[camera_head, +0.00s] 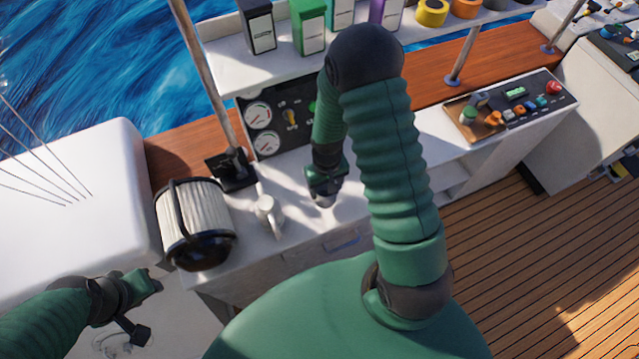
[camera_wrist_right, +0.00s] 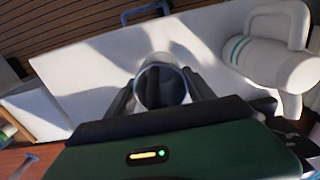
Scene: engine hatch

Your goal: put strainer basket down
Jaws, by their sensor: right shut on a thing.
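The strainer basket (camera_wrist_right: 161,88), a small round cup with a grey-blue rim and dark inside, sits between the fingers of my right gripper (camera_wrist_right: 160,92) in the right wrist view. The gripper is shut on it, over the white counter. In the head view my right gripper (camera_head: 325,190) points down above the counter; the basket is mostly hidden there. Whether the basket touches the counter I cannot tell. My left gripper (camera_head: 145,300) is at the lower left in the head view, away from the counter top; its finger opening is unclear.
A white handled fitting (camera_head: 268,213) stands left of my right gripper; it also shows in the wrist view (camera_wrist_right: 270,62). A large pleated filter (camera_head: 195,215) stands further left. A gauge panel (camera_head: 275,125) is behind. The white counter (camera_head: 300,225) has bare room near the gripper.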

